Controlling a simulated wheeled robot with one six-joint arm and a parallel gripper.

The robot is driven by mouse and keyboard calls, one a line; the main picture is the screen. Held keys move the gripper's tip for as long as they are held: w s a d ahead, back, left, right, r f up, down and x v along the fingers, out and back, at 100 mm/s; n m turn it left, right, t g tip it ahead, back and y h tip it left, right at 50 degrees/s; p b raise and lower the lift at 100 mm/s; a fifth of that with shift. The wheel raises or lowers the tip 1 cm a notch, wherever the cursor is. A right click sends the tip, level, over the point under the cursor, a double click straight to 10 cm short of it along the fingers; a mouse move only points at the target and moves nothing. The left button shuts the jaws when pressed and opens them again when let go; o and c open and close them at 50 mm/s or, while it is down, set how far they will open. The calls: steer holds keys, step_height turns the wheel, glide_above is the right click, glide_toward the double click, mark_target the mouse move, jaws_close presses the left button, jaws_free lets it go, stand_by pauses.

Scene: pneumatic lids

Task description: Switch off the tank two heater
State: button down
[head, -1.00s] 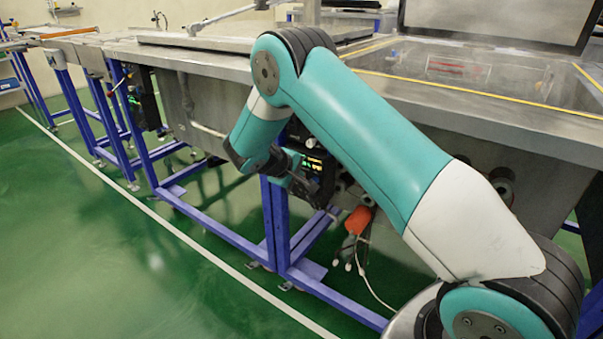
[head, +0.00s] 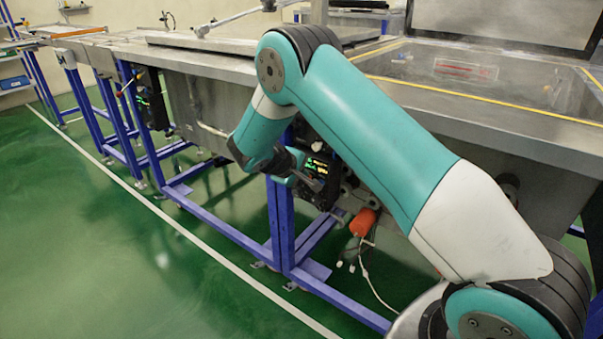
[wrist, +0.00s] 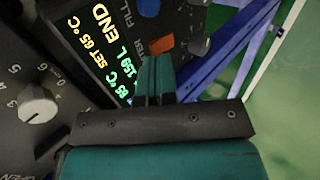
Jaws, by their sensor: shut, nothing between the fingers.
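A dark control panel with a lit display (wrist: 100,60) fills the upper left of the wrist view. The display reads 65 °C, SET 65 °C, 159 L and END. An orange-red control (wrist: 160,45) sits beside the display, its label only partly legible. My gripper (wrist: 155,62) is shut and empty, its fingertips just below the orange-red control in the picture; I cannot tell if they touch the panel. In the head view the lit panel (head: 318,165) is under the tank's edge, partly hidden by my arm. No tank number is legible.
A blue control (wrist: 148,7) and a grey knob (wrist: 200,46) are near the orange-red one. A numbered dial knob (wrist: 38,104) is at left. Another panel (head: 143,100) hangs farther left. An orange device with cables (head: 363,222) hangs below the tank. The green floor is open at left.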

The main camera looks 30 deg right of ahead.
steer(key=p+v, duration=0.2)
steer(key=v, duration=1)
steer(key=shift+r, duration=0.2)
steer(key=shift+s+a, duration=0.1)
steer(key=s+a+r+n+g+y, duration=0.1)
steer(key=s+a+r+y, duration=0.35)
steer(key=s, duration=0.65)
steer(key=s+a+r+n+g+y, duration=0.1)
steer(key=s+a+r+y, duration=0.4)
steer(key=s, duration=0.6)
steer(key=s+a+r+n+g+y, duration=0.1)
steer(key=s+a+r+y, duration=0.35)
steer(key=s, duration=0.65)
step_height(320, 180, up, 17)
steer(key=a+h+p, duration=0.1)
steer(key=a+p, duration=0.1)
steer(key=p, duration=1.4)
steer(key=shift+s, duration=0.3)
